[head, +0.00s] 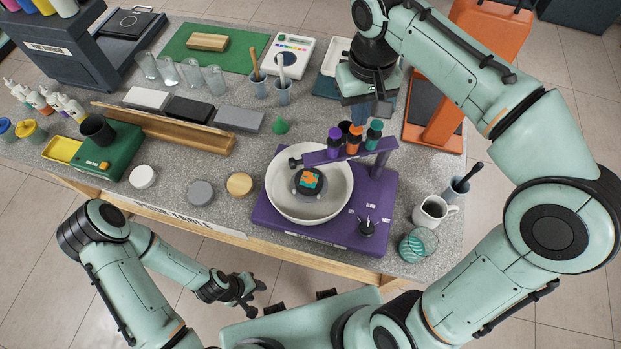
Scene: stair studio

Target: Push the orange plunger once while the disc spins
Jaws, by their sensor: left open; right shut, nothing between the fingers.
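The purple stand (271,219) near the front of the table carries a white bowl (283,205). A dark round disc (310,183) with an orange and teal patch sits in the bowl; one frame cannot show whether it spins. The orange plunger (354,142) stands on the purple arm above the bowl, between a purple plunger (334,142) and a teal plunger (374,133). My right gripper (379,95) is shut and empty, pointing down behind the plungers; it appears apart from them. My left gripper (252,297) is open and empty, off the table's front edge.
A black knob (367,227) sits on the stand's front right.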

